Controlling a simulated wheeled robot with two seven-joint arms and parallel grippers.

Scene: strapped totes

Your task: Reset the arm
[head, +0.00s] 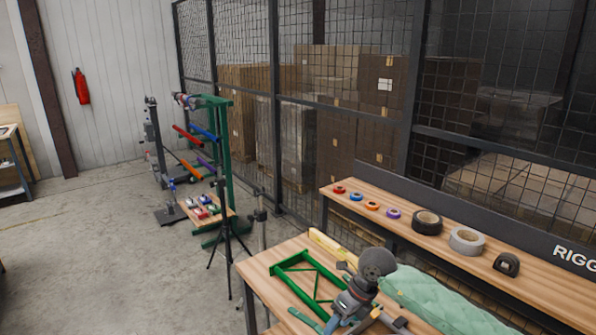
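Neither of my grippers can be made out in the head view, and no arm of mine clearly shows. A wooden workbench (262,268) stands at the bottom middle. On it lie a green metal frame (287,263) and a dark grey power tool (352,298) with a round head, which looks like a grinder. A pale green padded piece (432,302) lies to the right of the tool. The lower ends of these things are cut off by the picture edge.
A long bench (470,268) on the right holds small coloured rings, tape rolls (427,222) and a dark object (507,264). A green rack (224,150) and a black tripod (226,230) stand beyond. A mesh fence (345,110) encloses boxes. The left floor (100,260) is clear.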

